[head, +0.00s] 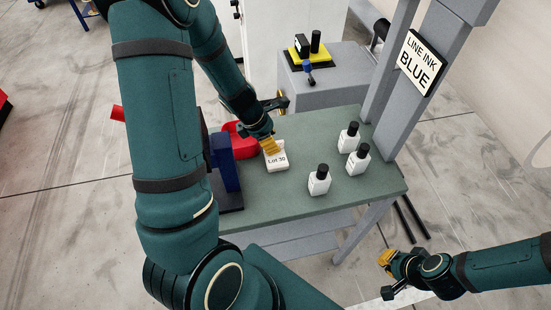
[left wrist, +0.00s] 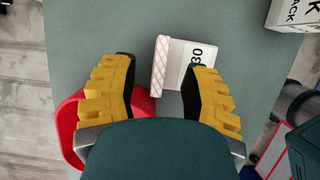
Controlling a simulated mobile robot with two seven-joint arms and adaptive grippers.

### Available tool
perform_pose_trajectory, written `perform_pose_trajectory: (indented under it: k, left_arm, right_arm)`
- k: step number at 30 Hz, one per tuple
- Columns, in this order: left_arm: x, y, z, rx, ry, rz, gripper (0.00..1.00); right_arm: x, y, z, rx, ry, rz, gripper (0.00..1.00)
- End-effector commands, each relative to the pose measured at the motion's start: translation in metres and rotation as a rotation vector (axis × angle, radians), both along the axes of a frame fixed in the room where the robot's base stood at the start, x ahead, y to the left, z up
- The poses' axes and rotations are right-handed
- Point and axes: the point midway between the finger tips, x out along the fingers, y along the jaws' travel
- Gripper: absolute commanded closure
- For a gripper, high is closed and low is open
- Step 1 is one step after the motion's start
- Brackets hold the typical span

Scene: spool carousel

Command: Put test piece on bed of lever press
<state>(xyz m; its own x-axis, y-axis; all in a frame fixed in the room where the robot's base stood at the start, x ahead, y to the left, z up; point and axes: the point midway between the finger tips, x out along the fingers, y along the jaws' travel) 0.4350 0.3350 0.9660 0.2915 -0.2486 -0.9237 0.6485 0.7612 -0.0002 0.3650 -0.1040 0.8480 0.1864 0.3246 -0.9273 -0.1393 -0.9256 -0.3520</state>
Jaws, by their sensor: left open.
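A white block labelled "Lot 30" (head: 277,161) lies on the green table (head: 290,205); it also shows in the left wrist view (left wrist: 196,65), with a pale pinkish, hatched strip (left wrist: 160,65) along one side. I cannot tell whether that strip is a separate piece.
A red dish (head: 234,140) sits between the blue upright and the block. Three white bottles with black caps (head: 319,180) stand on the table's right half. A grey post bears a "LINE INK BLUE" sign (head: 418,63). A grey cabinet (head: 325,90) stands behind.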

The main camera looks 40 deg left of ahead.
Motion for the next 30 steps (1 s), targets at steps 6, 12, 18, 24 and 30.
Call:
perform_pose_trajectory:
  k: [6, 12, 18, 24, 30]
  left_arm:
    - [0.007, -0.005, -0.023, 0.001, -0.001, 0.0, 0.54]
    - [0.007, -0.005, -0.021, 0.001, -0.001, -0.001, 0.55]
    - [0.007, -0.005, -0.021, 0.001, -0.001, -0.001, 1.0]
    - [0.007, -0.006, -0.022, 0.0, 0.0, 0.0, 1.0]
    - [0.006, -0.006, -0.021, 0.0, 0.0, -0.001, 1.0]
  right_arm:
    - [0.0, 0.001, -0.014, -0.003, 0.001, 0.0, 1.0]
    - [0.0, 0.001, -0.012, -0.002, 0.0, 0.001, 1.0]
    - [0.0, 0.001, -0.012, -0.002, 0.0, 0.001, 1.0]
    - [0.0, 0.001, -0.012, -0.002, 0.0, 0.001, 1.0]
    - [0.0, 0.001, -0.012, -0.002, 0.0, 0.001, 1.0]
